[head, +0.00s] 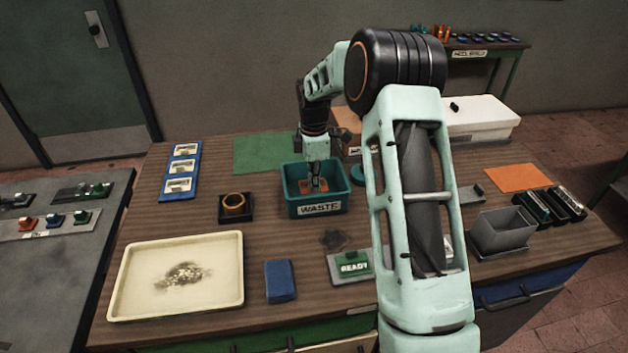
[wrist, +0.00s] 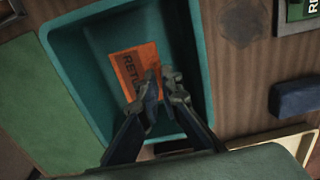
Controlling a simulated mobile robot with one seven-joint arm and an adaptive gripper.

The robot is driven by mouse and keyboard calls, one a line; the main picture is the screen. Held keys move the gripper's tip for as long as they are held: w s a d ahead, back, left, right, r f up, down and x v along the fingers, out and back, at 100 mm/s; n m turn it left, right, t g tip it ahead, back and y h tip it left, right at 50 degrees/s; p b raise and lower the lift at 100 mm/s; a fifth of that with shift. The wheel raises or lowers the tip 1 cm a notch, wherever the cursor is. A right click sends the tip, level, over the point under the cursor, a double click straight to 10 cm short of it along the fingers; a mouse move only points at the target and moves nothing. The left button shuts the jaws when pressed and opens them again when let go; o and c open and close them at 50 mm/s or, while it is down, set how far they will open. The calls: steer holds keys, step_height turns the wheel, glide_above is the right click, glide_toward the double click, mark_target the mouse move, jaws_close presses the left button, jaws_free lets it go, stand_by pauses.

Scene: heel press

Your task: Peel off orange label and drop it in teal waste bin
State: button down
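The teal waste bin (head: 319,208) stands on the wooden bench, with its WASTE plate facing the front. My gripper (head: 318,184) points down into it, and its fingers reach inside the rim. In the wrist view, an orange label (wrist: 131,72) with dark lettering is inside the bin's outline, beside and partly behind the fingertips. The bin wall (wrist: 75,105) surrounds it. My gripper (wrist: 163,82) appears open, with a narrow gap between the fingers. Whether a finger touches the label is hidden.
A cream tray (head: 130,290), a blue block (head: 280,281) and a green READY block (head: 353,263) are in front of the bin. A black holder with an amber ring (head: 234,203) is at its left. A grey open box (head: 502,233) stands at right.

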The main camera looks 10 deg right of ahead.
steer(key=shift+f, duration=0.55)
steer(key=c, duration=2.1)
jaws_free()
steer(key=shift+o, duration=0.3)
steer(key=o, duration=0.5)
steer(key=shift+c, duration=0.2)
steer(key=shift+r+p, duration=2.1)
steer(key=shift+r, duration=1.5)
